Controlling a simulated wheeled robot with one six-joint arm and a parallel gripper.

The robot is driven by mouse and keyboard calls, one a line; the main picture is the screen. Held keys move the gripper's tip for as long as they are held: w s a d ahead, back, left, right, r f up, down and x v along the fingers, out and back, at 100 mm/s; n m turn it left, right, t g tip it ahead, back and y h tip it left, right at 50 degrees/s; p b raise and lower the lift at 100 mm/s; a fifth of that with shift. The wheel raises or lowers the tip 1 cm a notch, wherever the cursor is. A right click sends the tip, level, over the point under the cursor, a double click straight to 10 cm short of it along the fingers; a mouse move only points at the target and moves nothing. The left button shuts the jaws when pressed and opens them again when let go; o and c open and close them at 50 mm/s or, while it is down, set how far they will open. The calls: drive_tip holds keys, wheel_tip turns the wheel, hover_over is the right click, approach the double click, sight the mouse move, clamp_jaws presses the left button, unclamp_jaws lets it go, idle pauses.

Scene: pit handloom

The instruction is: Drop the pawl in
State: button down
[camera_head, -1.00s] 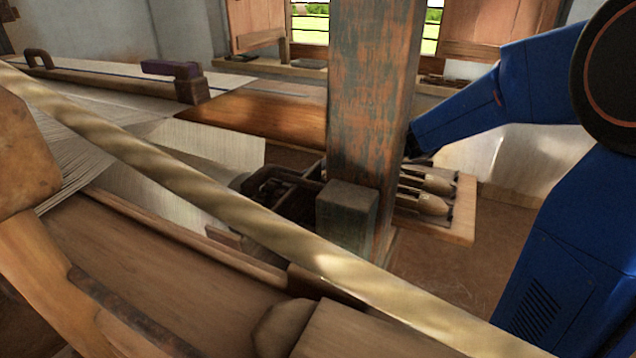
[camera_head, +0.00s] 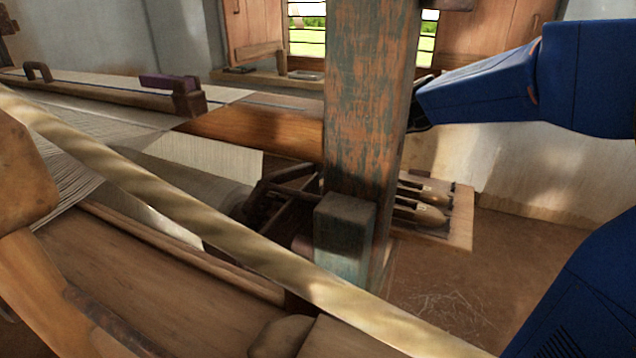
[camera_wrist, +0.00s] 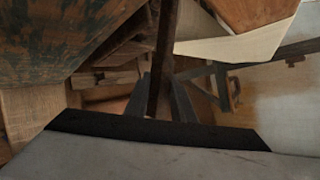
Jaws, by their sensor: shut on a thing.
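My gripper (camera_wrist: 160,100) shows in the wrist view, its two dark grey fingers on either side of a long, narrow, dark brown bar (camera_wrist: 165,50). The fingers are shut on this bar, which I take to be the pawl; it runs away from me to the top edge of the picture. Its far end is out of view. In the head view my arm reaches in from the right, and its dark end goes behind the upright post (camera_head: 368,100). The post hides the fingers and the bar there. I cannot make out where the pawl seats.
A pale beam (camera_head: 200,208) crosses the foreground diagonally. A board with shuttles (camera_head: 425,205) lies low behind the post. A wooden block (camera_head: 343,228) sits at the post's front. Stretched warp threads (camera_head: 85,115) lie at left.

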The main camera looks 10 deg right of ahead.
drive_tip(key=shift+w+r, duration=0.1)
drive_tip(key=shift+r, duration=0.3)
drive_tip(key=c, duration=1.5)
unclamp_jaws()
drive_tip(key=shift+d, duration=0.1)
drive_tip(key=v, duration=1.7)
drive_tip(key=shift+r, duration=0.2)
drive_tip(key=shift+s+d, duration=0.1)
drive_tip(key=shift+s, duration=0.15)
